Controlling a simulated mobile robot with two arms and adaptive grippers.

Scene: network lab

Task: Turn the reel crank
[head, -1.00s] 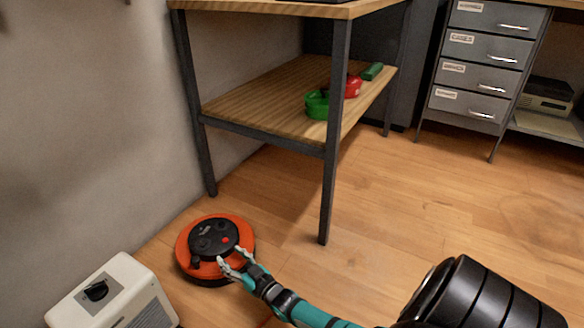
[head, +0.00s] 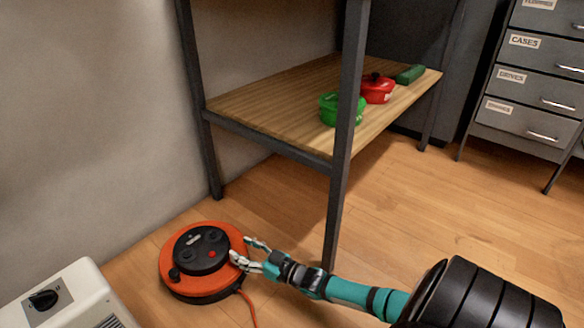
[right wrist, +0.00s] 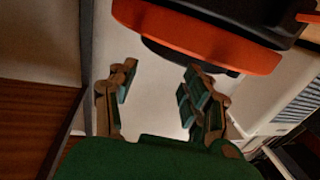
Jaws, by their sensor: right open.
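The orange cable reel (head: 235,238) lies flat on the wooden floor, with a black round centre face. My right gripper (head: 243,251) is open at the reel's right edge, across the reel from the knob. Whether a finger touches the rim is not clear. In the right wrist view the open fingers (right wrist: 158,92) have nothing between them, and the reel's orange rim (right wrist: 205,38) is beyond them. The knob is not clearly visible there. My left gripper is not in view.
A white heater-like box (head: 75,300) with a black dial stands at the lower left. A metal table leg (head: 343,160) rises just behind my right forearm. The shelf (head: 270,110) holds green and red items. An orange cable (head: 248,308) runs forward from the reel.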

